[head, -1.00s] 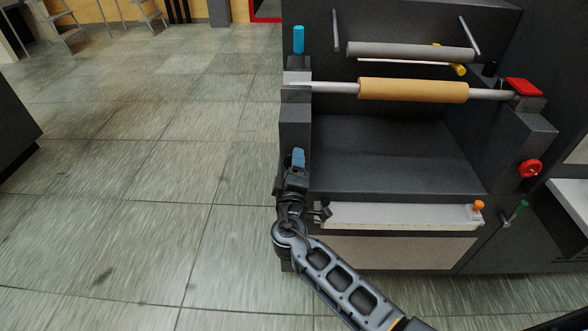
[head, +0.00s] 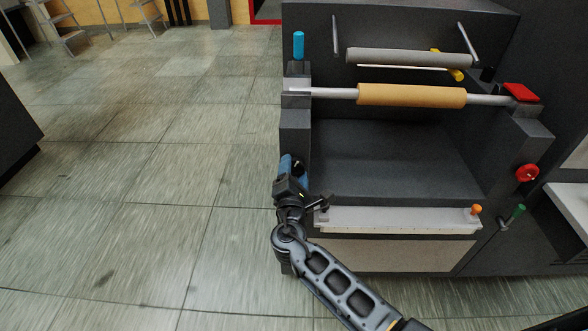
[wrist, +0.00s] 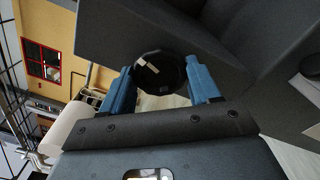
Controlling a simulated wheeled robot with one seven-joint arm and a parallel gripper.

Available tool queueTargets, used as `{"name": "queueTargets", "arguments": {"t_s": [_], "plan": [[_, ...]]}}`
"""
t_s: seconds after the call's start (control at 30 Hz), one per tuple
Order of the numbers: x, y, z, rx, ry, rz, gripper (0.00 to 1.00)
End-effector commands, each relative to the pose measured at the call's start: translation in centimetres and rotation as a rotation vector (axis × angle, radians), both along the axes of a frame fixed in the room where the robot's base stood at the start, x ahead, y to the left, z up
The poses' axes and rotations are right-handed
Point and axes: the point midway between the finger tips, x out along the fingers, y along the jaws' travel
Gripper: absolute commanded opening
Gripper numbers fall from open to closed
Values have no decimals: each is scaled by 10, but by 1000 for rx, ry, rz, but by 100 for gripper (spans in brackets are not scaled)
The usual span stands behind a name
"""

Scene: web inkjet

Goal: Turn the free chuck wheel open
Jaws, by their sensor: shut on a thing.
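A dark round wheel (wrist: 160,72) with a small pale mark on its face shows in the wrist view, between the two blue fingers of my gripper (wrist: 160,88). My gripper is shut on this wheel, one finger at each side of its rim. In the head view my gripper (head: 292,168) is at the left side post of the grey machine, below the bright blue lever (head: 298,46). The wheel is hidden there behind my gripper. A red wheel (head: 527,173) sits on the right side post, apart from my gripper.
A tan roll (head: 412,95) on a metal shaft spans the posts, under a grey roller (head: 410,57). A pale tray (head: 400,219) with an orange knob (head: 475,209) juts out right of my wrist. The tiled floor (head: 130,180) at left is clear.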

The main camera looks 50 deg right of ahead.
Motion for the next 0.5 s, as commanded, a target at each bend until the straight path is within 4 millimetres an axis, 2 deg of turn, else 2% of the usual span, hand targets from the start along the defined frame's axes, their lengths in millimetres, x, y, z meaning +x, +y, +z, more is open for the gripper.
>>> {"name": "queueTargets", "arguments": {"t_s": [0.2,0.5], "plan": [[0,1,0,-101,133,3,31],[0,1,-1,-189,245,4,31]]}}
